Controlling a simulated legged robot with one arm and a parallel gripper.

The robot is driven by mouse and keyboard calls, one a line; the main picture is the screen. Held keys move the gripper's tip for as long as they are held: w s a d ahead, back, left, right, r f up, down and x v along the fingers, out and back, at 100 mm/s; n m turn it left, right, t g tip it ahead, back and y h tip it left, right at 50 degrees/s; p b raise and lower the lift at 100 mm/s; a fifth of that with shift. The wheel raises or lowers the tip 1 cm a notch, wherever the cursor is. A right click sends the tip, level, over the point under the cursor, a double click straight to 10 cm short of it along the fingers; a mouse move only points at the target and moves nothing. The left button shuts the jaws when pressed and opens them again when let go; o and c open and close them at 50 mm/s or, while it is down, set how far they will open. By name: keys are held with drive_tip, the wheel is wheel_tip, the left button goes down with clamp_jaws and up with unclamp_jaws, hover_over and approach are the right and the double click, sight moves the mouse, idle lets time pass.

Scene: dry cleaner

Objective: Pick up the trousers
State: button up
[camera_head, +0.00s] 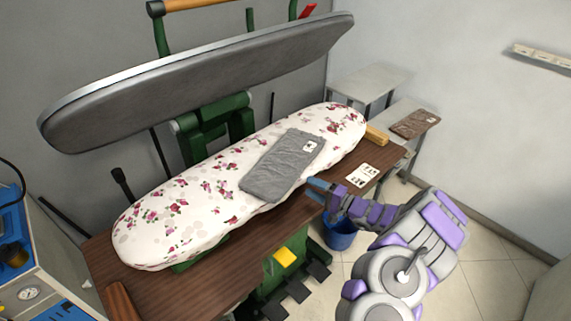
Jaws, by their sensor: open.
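Grey folded trousers (280,168) lie flat on the floral ironing board (170,226), with a small white tag near their upper right end. My gripper (314,189) is open and empty, just right of the trousers' lower right edge, over the front edge of the board and table. Its blue fingertips point left towards the trousers. From this view I cannot tell whether a fingertip touches the cloth.
A grey upper press plate (200,80) hangs above and behind the board. A white card (361,174) and a wooden block (376,134) lie on the brown table. A brown folded cloth (415,123) rests on a side shelf. A blue bucket (340,238) stands below.

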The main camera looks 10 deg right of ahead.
drive_tip(key=b+x, duration=0.1)
drive_tip(key=x, duration=0.5)
drive_tip(key=shift+a, duration=0.25)
drive_tip(key=shift+c, duration=0.5)
drive_tip(key=shift+s, duration=0.1)
clamp_jaws()
